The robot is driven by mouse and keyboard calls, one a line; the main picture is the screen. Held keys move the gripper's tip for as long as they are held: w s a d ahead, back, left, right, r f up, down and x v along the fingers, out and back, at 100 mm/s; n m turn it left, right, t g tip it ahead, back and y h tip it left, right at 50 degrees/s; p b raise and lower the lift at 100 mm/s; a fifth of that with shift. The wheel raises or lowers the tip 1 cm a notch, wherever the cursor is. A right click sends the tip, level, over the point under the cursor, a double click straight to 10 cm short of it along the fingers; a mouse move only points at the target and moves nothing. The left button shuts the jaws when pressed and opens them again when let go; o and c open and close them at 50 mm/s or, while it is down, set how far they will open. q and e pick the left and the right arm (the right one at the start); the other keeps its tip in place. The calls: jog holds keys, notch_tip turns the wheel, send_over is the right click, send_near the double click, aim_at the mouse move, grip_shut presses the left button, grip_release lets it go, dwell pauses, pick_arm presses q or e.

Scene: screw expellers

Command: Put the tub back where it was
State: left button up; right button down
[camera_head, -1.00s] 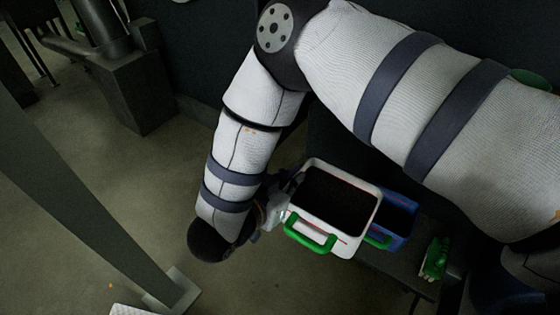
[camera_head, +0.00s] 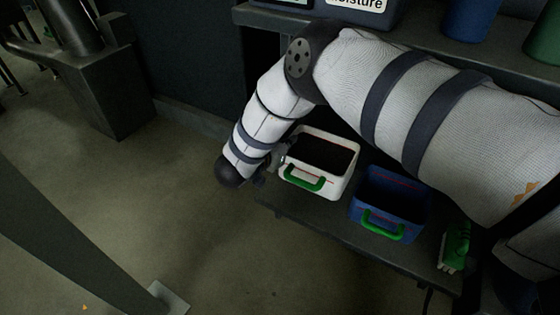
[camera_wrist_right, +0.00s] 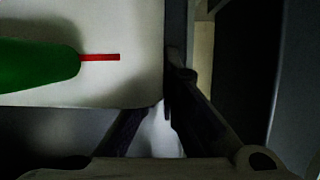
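The white tub (camera_head: 338,187) has a green handle (camera_head: 303,182) on its front and dark contents. It appears upright at the left end of the low shelf; I cannot tell whether it rests on it or hovers just above. My right gripper (camera_head: 281,158) is at the tub's left side, mostly hidden by my wrist. In the right wrist view, the tub's pale wall (camera_wrist_right: 120,82) with its red mark fills the upper left, and my fingers (camera_wrist_right: 160,110) close in around its edge, one partly hidden behind it. My left gripper is not in view.
A blue tub (camera_head: 410,207) with a green handle stands to the right of the white tub, with a gap between. A green object (camera_head: 456,245) lies farther right on the low shelf (camera_head: 325,222). An upper shelf (camera_head: 270,17) holds bins. Open floor lies left.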

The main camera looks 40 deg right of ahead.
jog(key=f+b, duration=0.1)
jog(key=f, duration=0.1)
jog(key=w+f+b, duration=0.1)
jog(key=f+b, duration=0.1)
jog(key=w+f+b, duration=0.1)
jog(key=f, duration=0.1)
jog(key=shift+w+d, duration=0.1)
jog(key=shift+d, duration=0.05)
jog(key=shift+r, duration=0.3)
jog(key=shift+f, duration=0.15)
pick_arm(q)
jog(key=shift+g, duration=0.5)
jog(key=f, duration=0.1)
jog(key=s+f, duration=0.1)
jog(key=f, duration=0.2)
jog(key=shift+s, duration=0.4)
pick_arm(e)
jog(key=c, duration=1.8)
grip_release()
pick_arm(q)
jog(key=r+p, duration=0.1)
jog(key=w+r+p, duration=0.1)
jog(key=p, duration=0.1)
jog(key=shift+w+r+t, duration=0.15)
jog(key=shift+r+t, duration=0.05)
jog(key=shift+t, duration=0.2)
pick_arm(e)
jog(key=v, duration=1.2)
